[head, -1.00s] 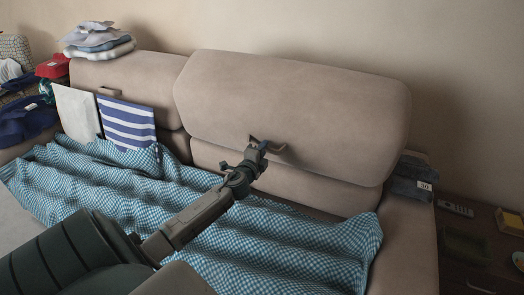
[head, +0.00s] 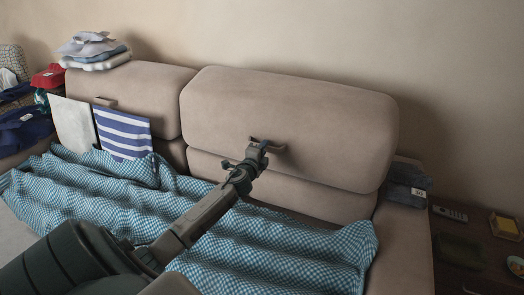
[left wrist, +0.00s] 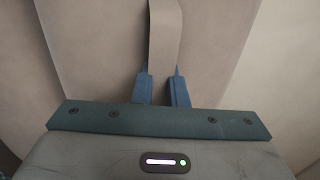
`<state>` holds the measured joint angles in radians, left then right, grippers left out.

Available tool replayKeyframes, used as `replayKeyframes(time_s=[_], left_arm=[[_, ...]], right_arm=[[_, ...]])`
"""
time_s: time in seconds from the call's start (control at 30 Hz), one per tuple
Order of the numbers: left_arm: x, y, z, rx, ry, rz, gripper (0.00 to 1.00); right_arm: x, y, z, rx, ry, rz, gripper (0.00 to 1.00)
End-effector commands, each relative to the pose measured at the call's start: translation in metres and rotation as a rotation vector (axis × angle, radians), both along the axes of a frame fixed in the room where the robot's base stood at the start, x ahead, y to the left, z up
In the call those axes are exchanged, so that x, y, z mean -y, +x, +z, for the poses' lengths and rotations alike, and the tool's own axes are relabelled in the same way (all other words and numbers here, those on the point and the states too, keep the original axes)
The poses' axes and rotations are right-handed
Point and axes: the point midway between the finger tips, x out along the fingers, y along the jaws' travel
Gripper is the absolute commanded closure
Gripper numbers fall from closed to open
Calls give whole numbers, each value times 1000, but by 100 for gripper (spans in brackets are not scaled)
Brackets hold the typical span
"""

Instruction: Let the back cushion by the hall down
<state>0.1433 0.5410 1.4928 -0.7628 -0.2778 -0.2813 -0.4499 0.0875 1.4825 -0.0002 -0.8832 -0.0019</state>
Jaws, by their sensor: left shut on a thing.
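The right-hand back cushion (head: 290,115) is a large beige padded block on the sofa back. Its rounded lower edge stands out over the lower backrest (head: 310,197). My left gripper (head: 262,146) reaches it from the front and is shut on a pull strap on its front face. In the left wrist view the beige strap (left wrist: 164,45) runs between my blue fingers (left wrist: 161,90). The left-hand back cushion (head: 150,85) stands beside it, with folded clothes (head: 95,62) on top. The frames do not show which side the hall is on. My right gripper is not in view.
A blue checked cloth (head: 290,245) covers the seat. Folded dark jeans (head: 408,175) lie on the right armrest (head: 405,245). A side table with a remote (head: 450,213) stands at right.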

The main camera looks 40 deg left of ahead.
Motion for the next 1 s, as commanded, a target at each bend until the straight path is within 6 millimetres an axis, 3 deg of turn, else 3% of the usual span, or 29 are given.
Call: replayKeyframes(time_s=[0.53,0.77,0.8,0.87,0.9,1.0], left_arm=[[-6,21,-1,-7,-3,0,100],[-6,22,-1,-7,-3,-1,100],[-6,22,-2,-8,-4,-1,80],[-6,22,-1,-7,-3,-1,68],[-7,22,0,-6,-3,0,64],[-7,23,1,-4,-1,0,64]], right_arm=[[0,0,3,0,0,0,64],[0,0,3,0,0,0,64],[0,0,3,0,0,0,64],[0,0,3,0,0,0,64],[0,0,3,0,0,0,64],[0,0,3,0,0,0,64]])
